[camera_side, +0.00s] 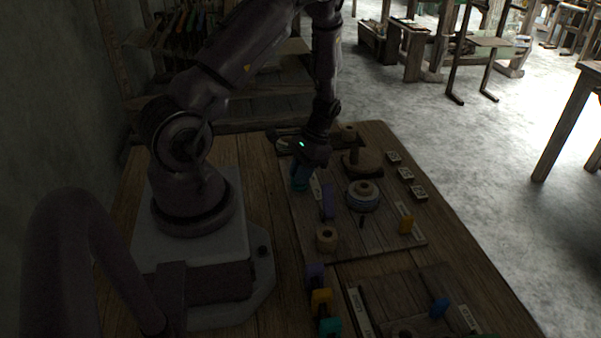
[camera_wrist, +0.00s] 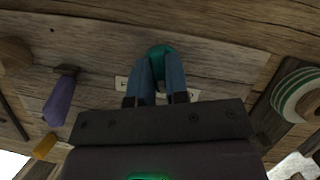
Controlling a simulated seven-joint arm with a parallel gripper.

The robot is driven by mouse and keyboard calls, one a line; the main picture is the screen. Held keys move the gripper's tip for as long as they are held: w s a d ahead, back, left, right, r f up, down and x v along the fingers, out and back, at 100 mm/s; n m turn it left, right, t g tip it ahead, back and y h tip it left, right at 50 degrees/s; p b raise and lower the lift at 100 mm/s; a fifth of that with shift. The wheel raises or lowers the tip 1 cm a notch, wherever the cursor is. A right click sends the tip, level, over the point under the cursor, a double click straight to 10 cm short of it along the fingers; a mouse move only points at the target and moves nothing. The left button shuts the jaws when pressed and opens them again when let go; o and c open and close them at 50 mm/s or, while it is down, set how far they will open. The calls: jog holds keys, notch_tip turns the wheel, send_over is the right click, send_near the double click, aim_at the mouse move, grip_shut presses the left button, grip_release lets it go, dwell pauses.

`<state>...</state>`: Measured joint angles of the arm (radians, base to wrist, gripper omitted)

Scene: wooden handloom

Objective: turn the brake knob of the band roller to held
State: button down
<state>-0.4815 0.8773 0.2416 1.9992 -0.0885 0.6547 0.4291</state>
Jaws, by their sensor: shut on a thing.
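A roll with green and white bands (camera_wrist: 294,94), perhaps the band roller, is at the right.
A purple lever (camera_side: 328,203) stands close by, also in the wrist view (camera_wrist: 60,102).

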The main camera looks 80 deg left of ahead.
jog(key=shift+a+n+t+h, duration=0.1)
jog(key=shift+n+t+h, duration=0.5)
jog(key=shift+n, duration=1.5)
jog(key=c, duration=1.1)
grip_release()
jog(key=v, duration=1.3)
jog(key=shift+a, duration=0.15)
jog(key=shift+f, duration=0.1)
